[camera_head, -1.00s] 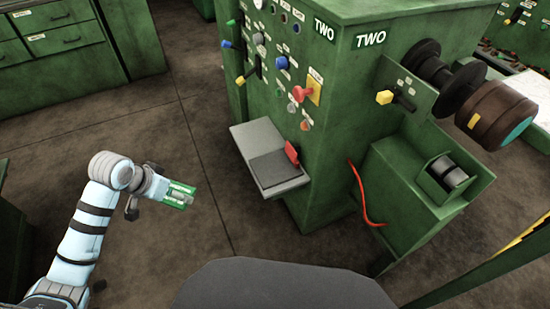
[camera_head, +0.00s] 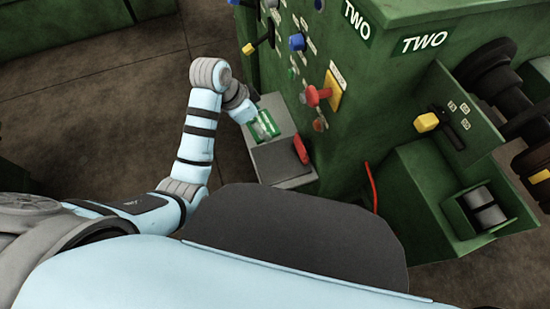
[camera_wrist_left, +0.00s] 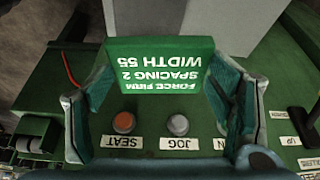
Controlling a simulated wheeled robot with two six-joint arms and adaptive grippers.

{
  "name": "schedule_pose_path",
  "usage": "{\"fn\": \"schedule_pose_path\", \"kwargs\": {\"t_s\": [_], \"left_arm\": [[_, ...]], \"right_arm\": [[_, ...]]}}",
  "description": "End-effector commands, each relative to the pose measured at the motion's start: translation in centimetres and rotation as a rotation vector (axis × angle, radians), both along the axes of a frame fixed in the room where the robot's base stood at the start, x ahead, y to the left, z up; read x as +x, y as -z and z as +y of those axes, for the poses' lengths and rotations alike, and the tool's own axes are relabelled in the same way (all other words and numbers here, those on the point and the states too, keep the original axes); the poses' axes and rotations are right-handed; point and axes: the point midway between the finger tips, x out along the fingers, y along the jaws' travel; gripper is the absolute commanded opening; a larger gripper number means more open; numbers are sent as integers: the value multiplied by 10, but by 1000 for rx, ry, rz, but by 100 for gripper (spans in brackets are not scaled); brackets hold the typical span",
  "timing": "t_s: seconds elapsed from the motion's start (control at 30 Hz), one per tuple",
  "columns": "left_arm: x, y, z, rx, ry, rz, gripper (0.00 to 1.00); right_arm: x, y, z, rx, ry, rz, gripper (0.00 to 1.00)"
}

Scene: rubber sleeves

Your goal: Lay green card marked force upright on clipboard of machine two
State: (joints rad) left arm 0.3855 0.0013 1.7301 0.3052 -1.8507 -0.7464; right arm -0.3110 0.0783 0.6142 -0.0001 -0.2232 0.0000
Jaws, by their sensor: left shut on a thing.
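The green card (camera_head: 265,126) with white writing is in my left gripper (camera_head: 254,120), over the left part of the grey shelf on machine two (camera_head: 390,60). In the left wrist view the card (camera_wrist_left: 160,62) reads "FORCE FIRM, SPACING 2, WIDTH 55", upside down, between the two fingers. The shelf carries a dark flat panel (camera_head: 277,158) with a red upright piece (camera_head: 300,150) at its right; this looks like the clipboard. The card is beside the dark panel; I cannot tell whether it touches the shelf. My right gripper is out of view.
A red cable (camera_head: 371,186) hangs right of the shelf. Orange (camera_wrist_left: 123,122) and grey (camera_wrist_left: 177,124) buttons show below the card in the wrist view.

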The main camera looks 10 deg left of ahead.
Motion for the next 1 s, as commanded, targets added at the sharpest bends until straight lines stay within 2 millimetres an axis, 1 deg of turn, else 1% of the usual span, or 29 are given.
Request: {"fn": "schedule_pose_path", "kwargs": {"t_s": [0.03,0.07,0.1,0.17,0.27,0.37,0.4,0.5,0.53,0.6,0.77,0.9,0.97,1.0], "left_arm": [[1,-5,-15,-6,50,-3,47],[1,-7,-22,-6,78,-4,47],[1,-8,-29,-6,108,-6,47],[1,-3,-34,-5,132,-6,47],[0,23,-35,-3,141,-4,47],[0,64,-35,-3,140,-2,47],[0,81,-35,-4,139,-3,47],[0,117,-35,-4,139,-5,47],[1,127,-35,-4,139,-5,47],[1,141,-35,-3,137,-5,47],[1,159,-34,-3,138,-8,47],[1,188,-34,-4,137,-8,47],[1,193,-34,-4,137,-7,47],[2,193,-34,-4,137,-8,47]], "right_arm": [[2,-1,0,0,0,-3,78],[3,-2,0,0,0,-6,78],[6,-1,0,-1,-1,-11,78],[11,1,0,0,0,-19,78],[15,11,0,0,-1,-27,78],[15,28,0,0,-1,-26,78],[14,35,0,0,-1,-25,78],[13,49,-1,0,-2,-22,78],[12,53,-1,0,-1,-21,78],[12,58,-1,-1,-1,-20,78],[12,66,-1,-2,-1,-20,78],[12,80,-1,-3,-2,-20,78],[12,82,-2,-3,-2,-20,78],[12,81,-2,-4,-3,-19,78]]}}
